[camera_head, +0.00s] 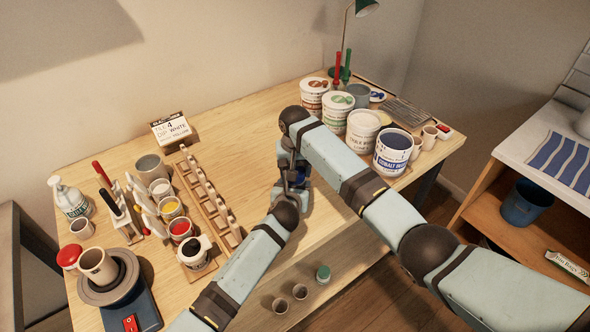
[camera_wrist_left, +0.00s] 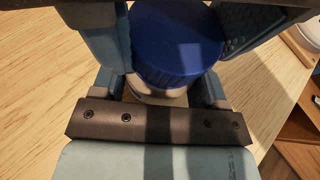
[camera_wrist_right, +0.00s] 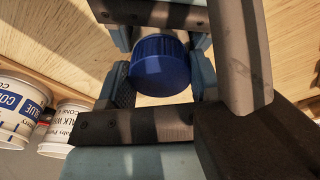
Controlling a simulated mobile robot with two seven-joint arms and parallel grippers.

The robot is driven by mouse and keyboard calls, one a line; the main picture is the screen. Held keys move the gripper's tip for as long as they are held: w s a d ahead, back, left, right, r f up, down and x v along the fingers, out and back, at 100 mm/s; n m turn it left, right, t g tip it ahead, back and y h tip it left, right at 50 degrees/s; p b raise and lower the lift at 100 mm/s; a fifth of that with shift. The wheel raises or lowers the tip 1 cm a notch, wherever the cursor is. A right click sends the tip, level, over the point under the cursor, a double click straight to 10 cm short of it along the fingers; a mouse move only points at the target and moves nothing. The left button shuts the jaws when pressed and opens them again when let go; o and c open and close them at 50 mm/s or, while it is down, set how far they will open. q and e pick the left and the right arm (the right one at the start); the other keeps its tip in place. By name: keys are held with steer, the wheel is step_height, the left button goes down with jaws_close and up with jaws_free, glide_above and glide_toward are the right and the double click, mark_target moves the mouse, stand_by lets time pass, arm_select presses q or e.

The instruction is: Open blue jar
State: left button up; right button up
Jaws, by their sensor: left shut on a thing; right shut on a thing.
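The blue jar has a ribbed blue lid (camera_wrist_left: 178,42) and a pale body (camera_wrist_left: 158,96), seen in the left wrist view. The lid also shows in the right wrist view (camera_wrist_right: 160,66). My left gripper (camera_wrist_left: 160,84) is shut around the jar just below the lid. My right gripper (camera_wrist_right: 162,78) is shut with its fingers on either side of the lid. In the head view both grippers meet over the table's middle, with the left one (camera_head: 296,186) low; they and the arms hide most of the jar. I cannot tell whether the lid is loose.
Paint tubs, including a cobalt blue one (camera_head: 392,152), stand at the table's back right. A wooden rack (camera_head: 212,200), paint pots and a small wheel with a mug (camera_head: 98,266) fill the left. Bare wood surrounds the grippers.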

steer(key=o, duration=1)
steer(key=shift+r, duration=0.15)
